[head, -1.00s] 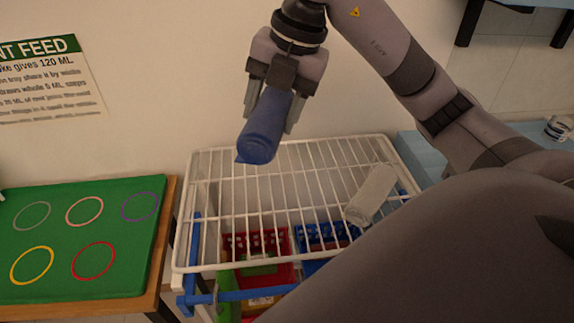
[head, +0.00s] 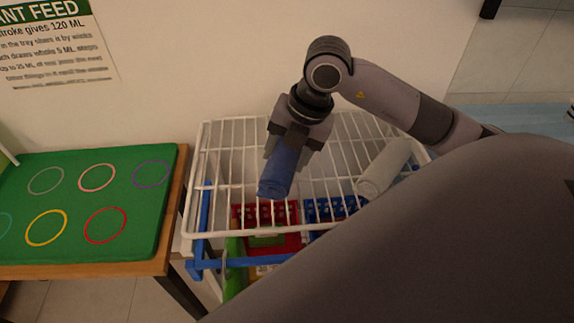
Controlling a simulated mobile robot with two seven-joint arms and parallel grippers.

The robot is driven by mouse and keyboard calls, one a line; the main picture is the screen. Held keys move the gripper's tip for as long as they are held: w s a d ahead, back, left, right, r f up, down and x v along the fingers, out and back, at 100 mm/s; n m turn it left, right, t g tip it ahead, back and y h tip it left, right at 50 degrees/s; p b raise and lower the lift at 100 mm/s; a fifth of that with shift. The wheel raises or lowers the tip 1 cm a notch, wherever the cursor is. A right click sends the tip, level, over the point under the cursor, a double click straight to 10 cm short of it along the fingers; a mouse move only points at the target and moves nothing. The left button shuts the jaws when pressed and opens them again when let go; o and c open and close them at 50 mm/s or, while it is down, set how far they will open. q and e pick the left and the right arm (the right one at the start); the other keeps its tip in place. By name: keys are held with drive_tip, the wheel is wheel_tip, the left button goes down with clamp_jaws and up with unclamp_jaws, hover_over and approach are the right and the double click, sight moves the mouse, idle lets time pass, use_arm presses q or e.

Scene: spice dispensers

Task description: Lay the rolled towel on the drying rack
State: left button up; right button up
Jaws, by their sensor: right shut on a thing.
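A blue rolled towel (head: 276,178) is in my right gripper (head: 287,160), which is shut on it from above. The towel is over the left-middle part of the white wire drying rack (head: 225,150), its near end low at the wires. I cannot tell whether it touches them. A second, pale rolled towel (head: 384,168) lies on the rack's right side, partly hidden by my arm. My left gripper is not in view.
Red and blue crates (head: 262,216) sit under the rack beside a blue rail (head: 235,264). A green mat (head: 75,205) with coloured rings lies on a wooden table at left. A wall sign (head: 55,45) hangs behind. The rack's left wires are bare.

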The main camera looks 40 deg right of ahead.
drive_tip(key=shift+f, duration=1.9)
drive_tip(key=o, duration=1.1)
drive_tip(key=shift+o, duration=0.2)
drive_tip(key=shift+r, duration=0.1)
drive_tip(key=v, duration=1.2)
drive_tip(key=shift+s, duration=0.15)
